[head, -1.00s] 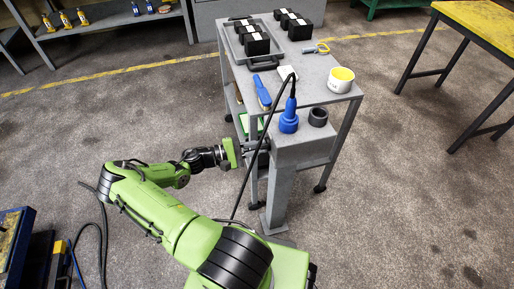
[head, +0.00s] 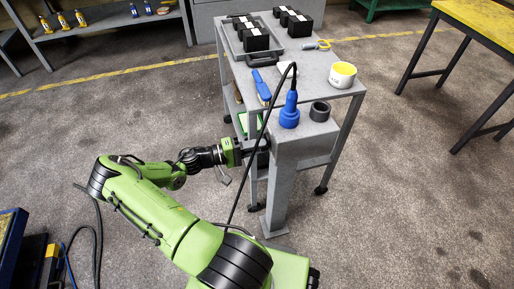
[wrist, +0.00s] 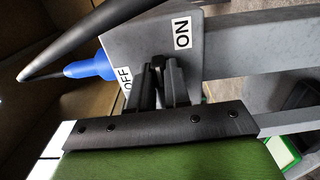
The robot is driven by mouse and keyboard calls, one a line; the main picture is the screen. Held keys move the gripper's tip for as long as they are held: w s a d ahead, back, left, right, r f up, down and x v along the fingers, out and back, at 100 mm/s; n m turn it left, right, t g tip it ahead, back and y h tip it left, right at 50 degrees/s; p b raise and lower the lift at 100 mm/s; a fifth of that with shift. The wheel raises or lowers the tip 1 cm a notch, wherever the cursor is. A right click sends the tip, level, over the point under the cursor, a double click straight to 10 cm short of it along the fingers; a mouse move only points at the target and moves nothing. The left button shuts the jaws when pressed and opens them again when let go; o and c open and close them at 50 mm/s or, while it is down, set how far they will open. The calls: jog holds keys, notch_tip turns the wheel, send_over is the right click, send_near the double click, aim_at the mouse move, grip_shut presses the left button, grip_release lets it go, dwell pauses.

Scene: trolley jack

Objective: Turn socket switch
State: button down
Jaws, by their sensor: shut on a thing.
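The socket box (head: 305,150) is a grey block on a post at the front of the trolley. In the wrist view its side plate (wrist: 140,38) carries an ON label (wrist: 182,33) and an OFF label (wrist: 125,79). A small black switch (wrist: 157,62) sits on that plate between the labels. My gripper (wrist: 163,75) is shut on the switch, its dark fingers on either side; in the head view it meets the box's left side. The fingers hide part of the switch, so I cannot tell its setting. A blue plug (head: 290,112) stands upright in the box top.
A black cable (head: 259,140) arcs from the plug down past my gripper and crosses close in the wrist view. Open floor lies left.

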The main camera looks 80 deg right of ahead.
jog(key=shift+f, duration=0.1)
dwell(0.4)
jog(key=c, duration=1.1)
grip_release()
jog(key=p+v, duration=0.2)
jog(key=v, duration=1.3)
jog(key=shift+w+a, duration=0.2)
jog(key=shift+w, duration=0.15)
